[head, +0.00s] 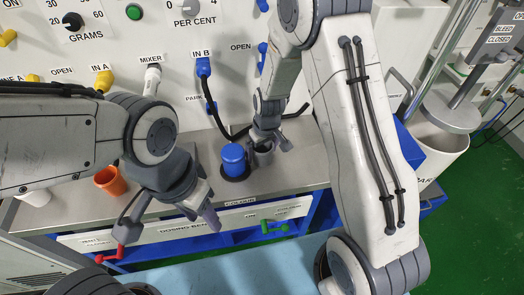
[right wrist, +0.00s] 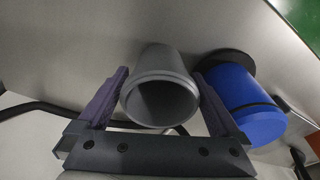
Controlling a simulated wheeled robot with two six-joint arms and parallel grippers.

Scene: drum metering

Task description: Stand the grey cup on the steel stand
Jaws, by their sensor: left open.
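The grey cup (head: 263,147) stands on the steel bench beside a blue container. My right gripper (head: 269,143) is over it, pointing down. In the right wrist view the grey cup (right wrist: 160,98) lies between the two purple fingers of my right gripper (right wrist: 160,82), its open mouth facing the camera. The fingers are close to both sides; I cannot tell whether they press on it. My left gripper (head: 170,213) is open and empty over the front of the bench. I cannot make out for certain which thing is the steel stand.
The blue container (head: 234,160) sits on a dark round base, close right of the cup in the right wrist view (right wrist: 245,105). An orange cup (head: 109,181) stands on the bench (head: 205,150) at left. Hoses and plugs line the back panel. A white bin (head: 437,145) is at right.

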